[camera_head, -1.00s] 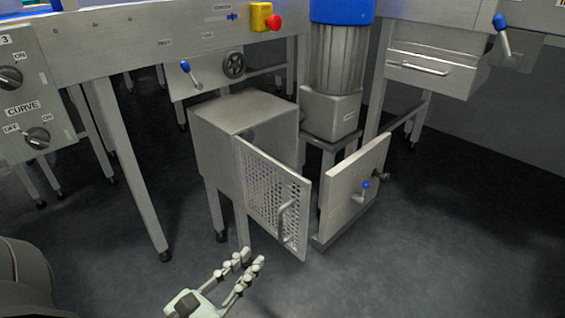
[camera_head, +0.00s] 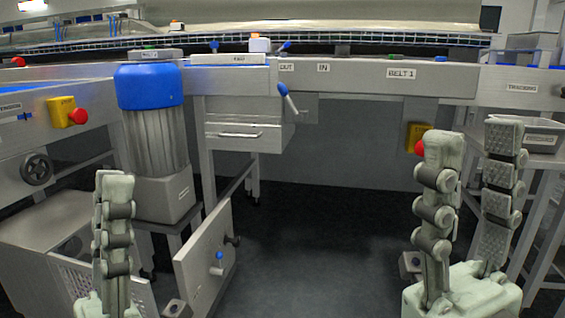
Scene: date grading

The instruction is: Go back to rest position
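My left gripper (camera_head: 114,178) stands upright at the lower left, in front of the grey cabinet and its perforated door. I see its fingers nearly edge-on and overlapping, so the gap between them does not show. My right gripper (camera_head: 473,140) is upright at the lower right, with its two fingers apart and nothing between them. Both grippers point up, and neither appears to hold anything.
The grey cabinet (camera_head: 35,228) has its perforated door (camera_head: 78,282) open at the lower left. A plain metal door (camera_head: 205,258) stands open beside it. A blue-capped motor (camera_head: 152,130) is behind. Dark floor (camera_head: 310,240) is clear between my grippers. A conveyor frame (camera_head: 455,82) spans the back.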

